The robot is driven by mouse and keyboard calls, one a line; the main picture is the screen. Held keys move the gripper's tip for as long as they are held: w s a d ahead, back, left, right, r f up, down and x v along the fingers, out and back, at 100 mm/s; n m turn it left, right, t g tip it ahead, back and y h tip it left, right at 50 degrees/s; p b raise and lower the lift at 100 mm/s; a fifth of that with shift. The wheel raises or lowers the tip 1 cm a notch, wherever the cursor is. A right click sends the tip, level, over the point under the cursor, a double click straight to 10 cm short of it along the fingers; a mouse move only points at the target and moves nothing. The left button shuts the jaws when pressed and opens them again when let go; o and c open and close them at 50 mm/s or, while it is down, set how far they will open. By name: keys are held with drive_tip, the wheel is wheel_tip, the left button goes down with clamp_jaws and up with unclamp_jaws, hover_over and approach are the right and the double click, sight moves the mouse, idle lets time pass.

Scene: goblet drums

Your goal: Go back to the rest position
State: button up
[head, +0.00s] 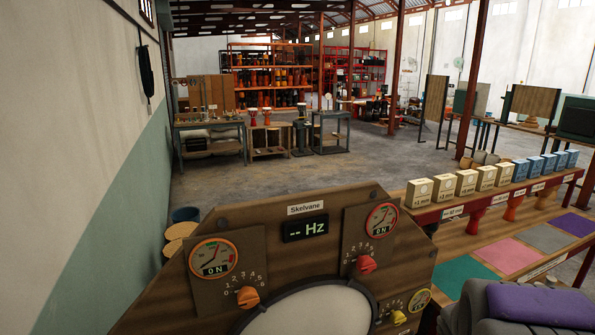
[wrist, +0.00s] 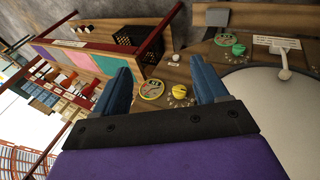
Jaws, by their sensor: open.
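My gripper (wrist: 160,68) shows in the wrist view with its two blue fingers wide apart and nothing between them. Its fingers are in front of the wooden panel, near a yellow-rimmed dial (wrist: 150,89) and a yellow knob (wrist: 183,92). In the head view the wooden panel (head: 290,252) stands close in front, with a "-- Hz" display (head: 306,228). An orange-rimmed gauge (head: 212,258) and orange knob (head: 247,297) are on its left. A red-rimmed gauge (head: 381,220) and red knob (head: 365,265) are on its right. A pale drumhead (head: 310,312) is below; the wrist view shows it too (wrist: 275,125).
A bench (head: 400,228) on the right carries a row of labelled boxes (head: 466,183) and coloured mats (head: 508,255). A wall (head: 85,130) bounds the left. Open floor (head: 300,178) lies behind the panel, with tables and drum shelves (head: 270,72) farther back.

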drive_tip(key=s+a+r+m+g+y, duration=0.2)
drive_tip(key=s+a+g, duration=0.1)
drive_tip(key=s+a, duration=0.7)
drive_tip(key=s+a+r+m+g+y, duration=0.2)
drive_tip(key=s+a+r+g, duration=0.1)
drive_tip(key=s+a, duration=0.8)
drive_tip(key=s, duration=0.4)
drive_tip(key=shift+s+a, duration=0.3)
drive_tip(key=shift+s, duration=0.1)
drive_tip(key=shift+r, duration=0.1)
